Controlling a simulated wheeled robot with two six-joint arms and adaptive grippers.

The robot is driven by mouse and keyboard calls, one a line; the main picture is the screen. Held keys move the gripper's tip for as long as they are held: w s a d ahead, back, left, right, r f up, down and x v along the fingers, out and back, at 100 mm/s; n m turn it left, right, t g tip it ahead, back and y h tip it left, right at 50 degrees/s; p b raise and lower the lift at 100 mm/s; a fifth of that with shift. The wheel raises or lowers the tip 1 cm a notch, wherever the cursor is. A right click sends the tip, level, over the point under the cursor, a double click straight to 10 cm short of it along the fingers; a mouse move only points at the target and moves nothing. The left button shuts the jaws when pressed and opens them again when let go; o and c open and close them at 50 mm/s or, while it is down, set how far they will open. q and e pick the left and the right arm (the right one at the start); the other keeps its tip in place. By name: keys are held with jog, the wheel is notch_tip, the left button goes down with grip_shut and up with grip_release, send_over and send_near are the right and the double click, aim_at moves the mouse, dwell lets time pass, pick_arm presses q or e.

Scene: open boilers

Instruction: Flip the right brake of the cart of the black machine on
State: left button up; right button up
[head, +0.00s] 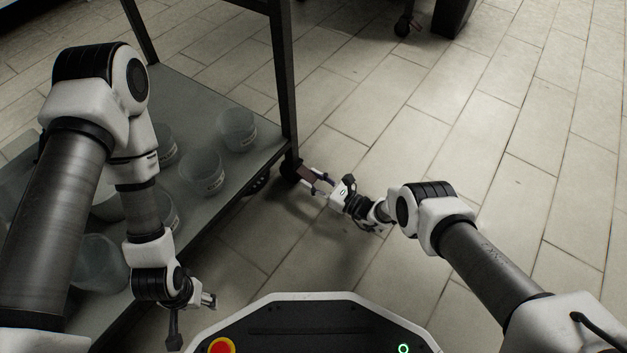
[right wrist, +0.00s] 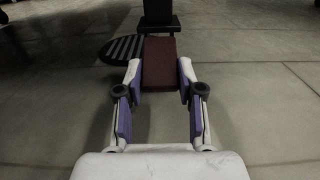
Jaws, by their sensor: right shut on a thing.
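The cart has a dark frame (head: 283,75) and a grey lower shelf (head: 197,95). The black machine itself is not recognisable in view. A dark caster (head: 289,168) stands under the cart's near right corner post. Its brake is a flat reddish-brown pedal (right wrist: 159,65), which also shows small in the head view (head: 306,173). My right gripper (head: 318,184) is low by the floor at this caster. In the right wrist view its fingers (right wrist: 159,80) close on the pedal from both sides. My left gripper (head: 208,300) hangs beside the cart's near edge, away from the brake; its opening is unclear.
Several clear containers, one of them a beaker (head: 237,129), stand on the lower shelf. A dark ribbed piece (right wrist: 122,48) lies left of the pedal. Another caster (head: 403,26) shows at the back. The tiled floor (head: 500,130) to the right is clear.

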jog(key=o, duration=1.2)
jog(key=shift+c, duration=0.2)
jog(key=v, duration=1.2)
